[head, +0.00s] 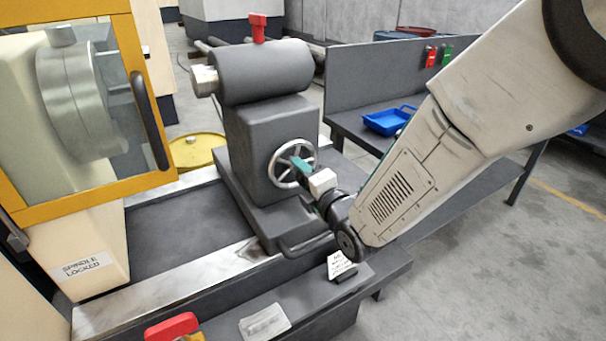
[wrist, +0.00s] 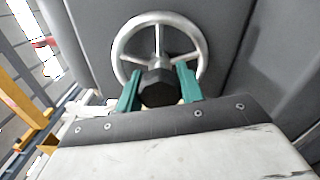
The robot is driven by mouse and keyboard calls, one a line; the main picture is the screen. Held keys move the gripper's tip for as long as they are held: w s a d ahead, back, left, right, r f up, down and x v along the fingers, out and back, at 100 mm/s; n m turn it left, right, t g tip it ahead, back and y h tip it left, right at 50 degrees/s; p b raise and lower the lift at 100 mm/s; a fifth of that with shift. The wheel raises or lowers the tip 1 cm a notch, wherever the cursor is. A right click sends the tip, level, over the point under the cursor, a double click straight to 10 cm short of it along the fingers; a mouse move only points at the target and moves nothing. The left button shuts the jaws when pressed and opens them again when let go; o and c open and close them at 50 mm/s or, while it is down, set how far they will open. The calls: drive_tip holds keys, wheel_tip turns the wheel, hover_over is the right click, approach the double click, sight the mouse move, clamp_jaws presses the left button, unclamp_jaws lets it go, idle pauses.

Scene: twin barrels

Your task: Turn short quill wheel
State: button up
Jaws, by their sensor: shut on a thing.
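The quill wheel (head: 283,178) is a pale metal handwheel with spokes on the front face of the dark grey tailstock (head: 262,128). It also shows in the wrist view (wrist: 123,38), facing me. My gripper (head: 301,165) reaches it from the lower right. The hub and fingers hide the wheel's lower middle.
A red lever (head: 258,27) stands on the tailstock's barrel. A yellow-framed door (head: 155,115) is at the left, near a "SPINDLE LOCKED" label (head: 83,268). A bench with a blue tray (head: 385,122) is behind my arm. A small white card (head: 339,264) stands below my gripper.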

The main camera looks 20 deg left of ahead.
drive_tip(key=o, duration=1)
drive_tip(key=v, duration=0.8)
drive_tip(key=w+d+r+m+g+h, duration=0.15)
drive_tip(key=d+m+h, duration=0.35)
drive_tip(key=d+m, duration=0.5)
drive_tip(key=w+d+r+m+g+h, duration=0.1)
drive_tip(key=d+r+m+h, duration=0.3)
drive_tip(key=d, duration=1)
drive_tip(key=s+d+r+m+g+h, duration=0.1)
drive_tip(key=s+d+m+g, duration=0.1)
drive_tip(key=s+d+m, duration=0.3)
drive_tip(key=s+d+r+m+g+h, duration=0.1)
drive_tip(key=s+d+m, duration=0.4)
drive_tip(key=s, duration=0.6)
drive_tip(key=s+d+r+m+g+h, duration=0.1)
drive_tip(key=s+d+m+g+h, duration=0.1)
drive_tip(key=s+d+m+g, duration=0.3)
drive_tip(key=shift+s+d+r+m+h, duration=0.15)
drive_tip(key=shift+s+m, duration=0.2)
drive_tip(key=shift+s, duration=0.45)
drive_tip(key=shift+s+d+r+m+h, duration=0.15)
drive_tip(key=shift+s+m, duration=0.2)
drive_tip(key=shift+s, duration=0.45)
